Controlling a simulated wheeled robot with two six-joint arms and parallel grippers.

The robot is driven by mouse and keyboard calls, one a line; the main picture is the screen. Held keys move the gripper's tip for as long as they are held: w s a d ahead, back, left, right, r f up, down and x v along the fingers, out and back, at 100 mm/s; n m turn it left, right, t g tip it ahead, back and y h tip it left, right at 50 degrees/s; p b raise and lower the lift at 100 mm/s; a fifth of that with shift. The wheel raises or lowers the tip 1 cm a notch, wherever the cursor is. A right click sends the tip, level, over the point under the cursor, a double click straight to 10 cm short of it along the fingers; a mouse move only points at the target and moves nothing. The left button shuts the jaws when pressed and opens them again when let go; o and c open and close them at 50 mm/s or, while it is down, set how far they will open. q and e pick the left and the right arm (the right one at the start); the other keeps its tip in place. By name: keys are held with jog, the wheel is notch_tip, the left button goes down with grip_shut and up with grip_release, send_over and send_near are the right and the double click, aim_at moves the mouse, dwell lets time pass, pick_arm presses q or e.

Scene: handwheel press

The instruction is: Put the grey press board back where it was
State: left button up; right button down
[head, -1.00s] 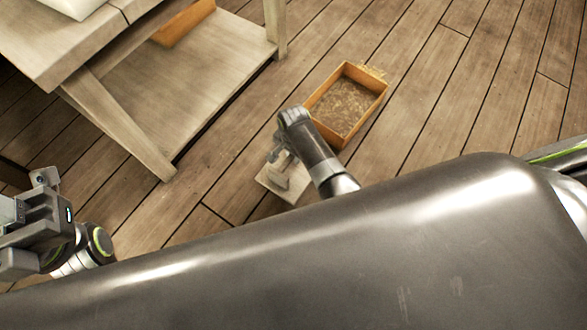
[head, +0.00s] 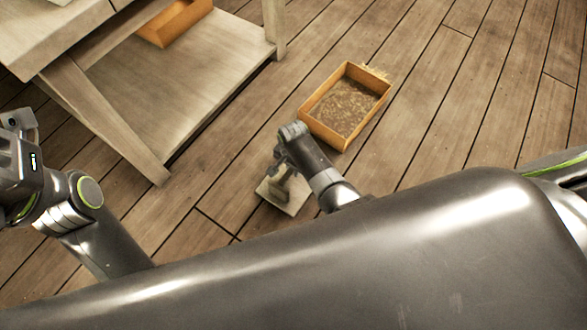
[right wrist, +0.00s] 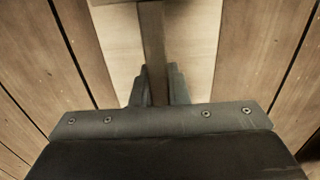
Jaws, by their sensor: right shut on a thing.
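The press board is a pale greyish square board (head: 293,207) with an upright grip piece on it. It shows low over the plank floor in the head view, partly covered by my arm. My right gripper (head: 284,172) is shut on the grip piece. In the right wrist view the bar (right wrist: 152,50) stands between the two dark fingers (right wrist: 158,88), with the pale board (right wrist: 203,45) behind it. I cannot tell whether the board touches the floor. My left gripper (head: 18,140) is at the left edge, away from the board; its fingers are unclear.
An orange wooden tray (head: 312,122) with brown crumbly contents stands on the floor just beyond my right gripper. A wooden table (head: 150,90) with a low shelf is at the upper left, with another orange box (head: 175,25) on it. Floor at the right is clear.

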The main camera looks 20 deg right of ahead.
dwell(0.3)
jog(key=shift+f, duration=0.1)
jog(key=c, duration=1.4)
grip_release()
